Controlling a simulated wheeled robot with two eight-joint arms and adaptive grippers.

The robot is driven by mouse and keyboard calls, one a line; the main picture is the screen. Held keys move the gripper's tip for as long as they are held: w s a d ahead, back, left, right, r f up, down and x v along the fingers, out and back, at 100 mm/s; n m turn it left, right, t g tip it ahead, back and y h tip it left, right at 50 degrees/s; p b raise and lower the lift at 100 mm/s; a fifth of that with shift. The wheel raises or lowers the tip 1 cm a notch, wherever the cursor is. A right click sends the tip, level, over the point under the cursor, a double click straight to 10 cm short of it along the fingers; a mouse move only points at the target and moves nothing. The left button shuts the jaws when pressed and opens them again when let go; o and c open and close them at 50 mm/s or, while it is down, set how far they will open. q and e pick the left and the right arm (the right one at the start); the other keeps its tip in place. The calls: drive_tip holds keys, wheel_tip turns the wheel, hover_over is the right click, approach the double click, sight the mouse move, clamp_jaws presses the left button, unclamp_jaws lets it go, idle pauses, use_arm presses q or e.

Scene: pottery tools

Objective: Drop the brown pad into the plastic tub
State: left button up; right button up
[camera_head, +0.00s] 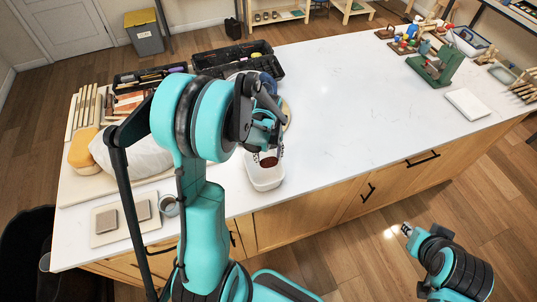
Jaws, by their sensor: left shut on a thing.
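My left gripper (266,150) is shut on the brown pad (268,161), which shows as a small dark brown patch below the fingers. The white plastic tub (266,182) stands at the front edge of the table, directly below the gripper and pad in the picture. The pad overlaps the tub's opening in this view; I cannot tell how high it is above the tub's floor. My arm hides part of the gripper. My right gripper (406,230) is low at the right, over the floor and away from the table; its fingers are too small to read.
A pale board with two grey-brown square pieces (107,221) and a cup (169,206) are at the front left. Black tool trays (232,55) lie behind my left arm. A green stand (437,66) is at the far right. The white tabletop (345,105) is clear in the middle.

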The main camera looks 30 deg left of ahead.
sight(269, 161)
use_arm(q)
drive_tip(key=shift+f, duration=0.25)
drive_tip(key=o, duration=0.8)
drive_tip(key=shift+r, duration=0.1)
wheel_tip(269, 161, up, 12)
idle(0.3)
drive_tip(key=s+d+f+n+t+b, duration=0.3)
drive_tip(key=s+d+f+n+b, duration=0.2)
drive_tip(key=n, duration=0.8)
drive_tip(key=s+d+f+n+t+b, duration=0.4)
drive_tip(key=n+b, duration=0.6)
drive_tip(key=n, duration=0.4)
drive_tip(key=shift+s+d+f, duration=0.8)
drive_tip(key=shift+s+d, duration=0.05)
drive_tip(key=shift+s, duration=0.25)
